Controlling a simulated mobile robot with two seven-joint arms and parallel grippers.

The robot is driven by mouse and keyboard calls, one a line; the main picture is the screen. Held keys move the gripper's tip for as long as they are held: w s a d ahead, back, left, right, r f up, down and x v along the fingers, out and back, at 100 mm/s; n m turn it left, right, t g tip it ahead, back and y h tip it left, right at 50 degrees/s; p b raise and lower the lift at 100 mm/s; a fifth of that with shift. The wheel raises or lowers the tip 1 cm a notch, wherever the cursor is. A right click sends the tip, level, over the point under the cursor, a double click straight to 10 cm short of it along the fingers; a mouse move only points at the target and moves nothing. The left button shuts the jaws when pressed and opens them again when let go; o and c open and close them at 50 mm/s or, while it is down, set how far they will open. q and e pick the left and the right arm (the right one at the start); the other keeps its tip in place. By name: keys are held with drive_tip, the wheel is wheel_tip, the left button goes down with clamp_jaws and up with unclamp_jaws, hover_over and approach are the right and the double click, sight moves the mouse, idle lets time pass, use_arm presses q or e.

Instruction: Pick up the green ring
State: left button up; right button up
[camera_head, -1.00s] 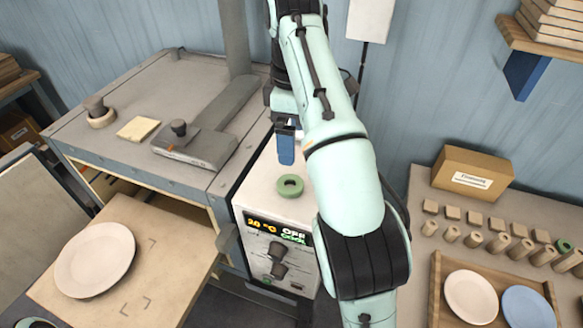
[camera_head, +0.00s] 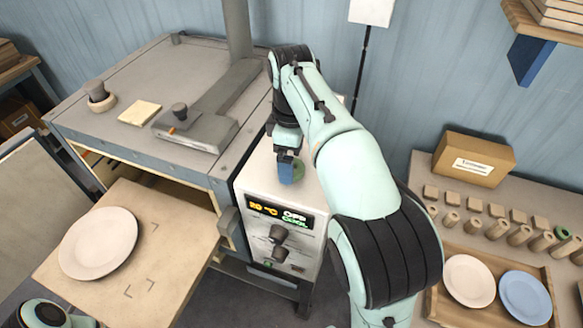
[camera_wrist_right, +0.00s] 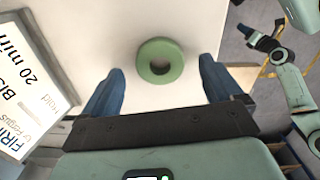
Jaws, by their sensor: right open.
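The green ring (camera_wrist_right: 160,61) lies flat on the white top of the control box (camera_head: 262,172). In the head view the ring (camera_head: 299,170) is partly hidden behind my right gripper (camera_head: 287,171). In the right wrist view my right gripper (camera_wrist_right: 160,88) is open and empty, with blue fingers apart. The ring shows ahead of the gap, roughly centred between them, and is not held. My left gripper (camera_wrist_right: 263,42) shows small at the upper right of the right wrist view; its opening is unclear.
The control box has a display and knobs on its front. A white plate (camera_head: 97,243) lies on a board. At right, a wooden tray (camera_head: 440,302) holds two plates, near several pegs and a cardboard box (camera_head: 473,160).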

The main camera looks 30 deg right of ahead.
drive_tip(key=shift+f, duration=0.95)
drive_tip(key=shift+c, duration=0.2)
drive_tip(key=c, duration=1.1)
drive_tip(key=shift+r, duration=0.1)
wheel_tip(320, 180, up, 10)
